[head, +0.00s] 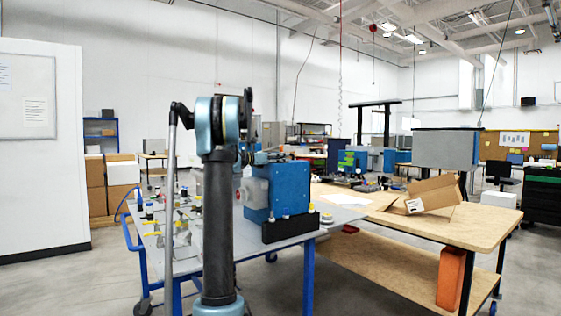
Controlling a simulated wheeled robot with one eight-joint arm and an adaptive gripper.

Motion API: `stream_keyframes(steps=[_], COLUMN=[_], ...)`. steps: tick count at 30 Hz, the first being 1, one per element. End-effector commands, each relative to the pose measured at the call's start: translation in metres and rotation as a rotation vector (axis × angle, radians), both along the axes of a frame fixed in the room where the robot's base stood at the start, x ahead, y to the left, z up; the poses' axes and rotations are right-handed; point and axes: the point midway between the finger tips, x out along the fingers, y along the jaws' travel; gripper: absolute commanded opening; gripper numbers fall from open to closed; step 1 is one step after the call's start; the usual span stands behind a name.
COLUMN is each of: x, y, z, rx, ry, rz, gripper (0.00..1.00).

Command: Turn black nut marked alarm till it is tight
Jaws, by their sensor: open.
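The blue analyser unit (288,182) stands at the right end of a grey work table (310,236), with a grey housing (257,192) on its left side. Small yellow and light fittings show along its lower edge, above a dark block (290,228). I cannot make out a black nut marked alarm; it is too small to tell or hidden. My own arm stands upright in front of the table and covers part of it. I cannot pick out my gripper; it seems hidden behind my arm.
Several small fittings with blue, yellow and dark caps stand on the left of the grey table. To the right, a wooden bench (470,226) holds an open cardboard box (433,194). An orange container (451,277) stands under it. Floor shows free at the left front.

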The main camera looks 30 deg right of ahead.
Motion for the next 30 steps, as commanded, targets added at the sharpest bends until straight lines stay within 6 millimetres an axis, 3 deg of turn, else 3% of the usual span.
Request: stream_keyframes(steps=[30], x=[-0.0087], y=[-0.0073], z=[0.0003], rx=[0.002], ry=[0.001], rz=[0.693], gripper=[0.5])
